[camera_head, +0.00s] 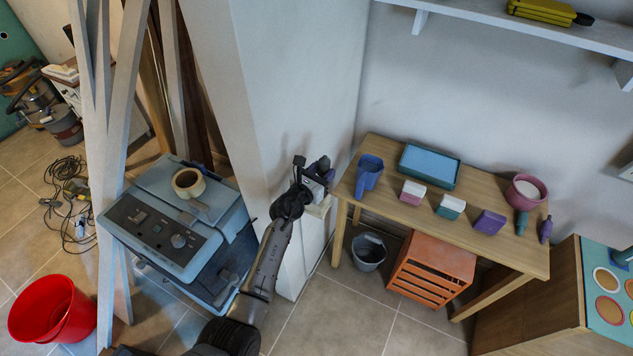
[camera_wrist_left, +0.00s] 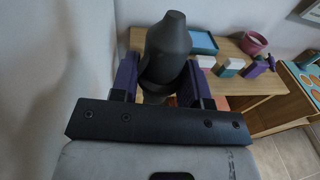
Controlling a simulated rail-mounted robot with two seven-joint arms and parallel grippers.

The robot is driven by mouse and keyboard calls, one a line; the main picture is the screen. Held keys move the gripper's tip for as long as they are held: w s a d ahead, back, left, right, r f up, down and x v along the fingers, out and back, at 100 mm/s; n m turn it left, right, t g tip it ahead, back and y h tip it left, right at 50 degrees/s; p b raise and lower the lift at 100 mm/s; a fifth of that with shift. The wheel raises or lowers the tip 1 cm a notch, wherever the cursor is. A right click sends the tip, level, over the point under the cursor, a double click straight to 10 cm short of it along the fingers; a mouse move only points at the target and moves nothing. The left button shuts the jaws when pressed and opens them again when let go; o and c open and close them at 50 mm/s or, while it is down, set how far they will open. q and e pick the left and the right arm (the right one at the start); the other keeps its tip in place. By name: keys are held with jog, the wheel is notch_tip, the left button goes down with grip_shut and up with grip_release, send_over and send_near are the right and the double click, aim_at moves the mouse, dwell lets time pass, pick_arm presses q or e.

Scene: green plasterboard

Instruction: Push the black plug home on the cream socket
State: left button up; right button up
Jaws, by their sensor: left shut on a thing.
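The black plug (camera_wrist_left: 168,45) shows large in the left wrist view, a dark tapered body with a wider collar. My left gripper (camera_wrist_left: 160,80) is shut on it, with one purple finger on each side. In the head view my left gripper (camera_head: 318,174) is beside the white wall corner, left of the wooden table. The plug is small and dark there and hard to separate from the gripper. I cannot make out the cream socket for certain in either view, nor whether the plug touches it. My right gripper is in neither view.
The wooden table (camera_head: 455,216) holds a blue jug (camera_head: 368,172), a teal tray (camera_head: 429,167), small boxes and a pink pot (camera_head: 525,190). An orange crate (camera_head: 432,265) and grey bucket (camera_head: 369,251) stand below. A blue-grey machine (camera_head: 165,235) stands left of my arm.

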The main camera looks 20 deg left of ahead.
pick_arm(q)
jog(key=f, duration=0.1)
jog(key=a+f+n+y, duration=0.1)
jog(key=f+t+y, duration=0.1)
jog(key=shift+a+f+b, duration=0.3)
jog(key=shift+a+f, duration=0.05)
jog(key=shift+a, duration=0.05)
jog(key=shift+s, duration=0.1)
notch_tip(320, 180, down, 6)
jog(key=b, duration=0.5)
jog(key=shift+r, duration=0.2)
jog(key=shift+f+b, duration=0.5)
jog(key=shift+b, duration=0.15)
jog(key=shift+f+b, duration=1)
jog(key=shift+f, duration=0.1)
